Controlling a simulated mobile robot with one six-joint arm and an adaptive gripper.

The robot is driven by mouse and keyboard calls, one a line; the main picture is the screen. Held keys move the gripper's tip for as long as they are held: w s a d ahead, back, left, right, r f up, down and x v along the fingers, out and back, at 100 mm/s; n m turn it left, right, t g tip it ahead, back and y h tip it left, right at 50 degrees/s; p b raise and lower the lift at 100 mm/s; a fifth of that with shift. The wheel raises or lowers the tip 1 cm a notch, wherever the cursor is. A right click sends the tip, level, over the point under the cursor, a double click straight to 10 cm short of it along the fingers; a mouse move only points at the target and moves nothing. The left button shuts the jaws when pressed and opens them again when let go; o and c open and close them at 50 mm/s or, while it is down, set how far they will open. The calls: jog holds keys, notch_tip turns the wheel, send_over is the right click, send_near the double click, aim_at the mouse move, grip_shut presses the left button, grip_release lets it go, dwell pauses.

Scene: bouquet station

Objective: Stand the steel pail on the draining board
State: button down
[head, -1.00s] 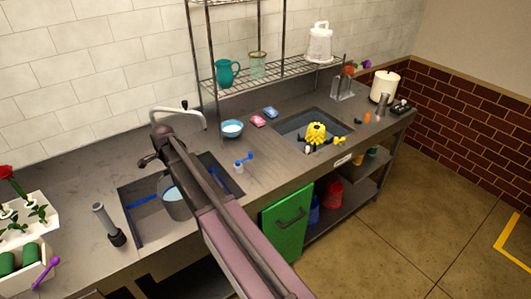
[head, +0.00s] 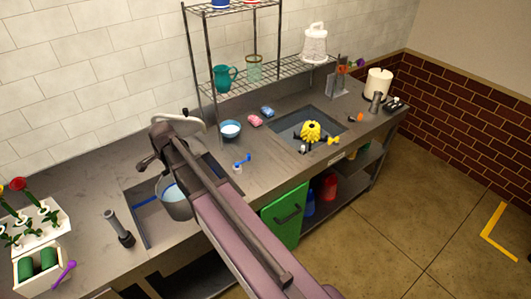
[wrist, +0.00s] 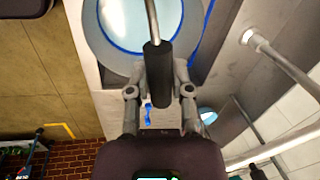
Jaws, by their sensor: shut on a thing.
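The steel pail (head: 178,203), with pale blue liquid inside, is at the left sink basin (head: 143,226) in the head view. My arm hides part of the pail and basin. In the wrist view the pail (wrist: 92,38) is beyond my gripper (wrist: 158,88), which is shut on the black grip of its handle (wrist: 158,62). The pail looks upright. I cannot tell whether its base touches the basin floor.
A blue-white bowl (head: 230,130), pink sponge (head: 255,120) and blue-topped bottle (head: 240,165) stand on the counter. The right basin (head: 290,124) holds a yellow object (head: 311,131). A wire shelf (head: 270,78) stands behind.

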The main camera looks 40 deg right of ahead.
jog(key=s+a+r+n+p, duration=0.1)
jog(key=s+r+p, duration=0.4)
jog(key=r+p, duration=0.1)
jog(key=shift+s+r, duration=0.35)
jog(key=shift+r, duration=0.25)
jog(key=shift+s, duration=0.1)
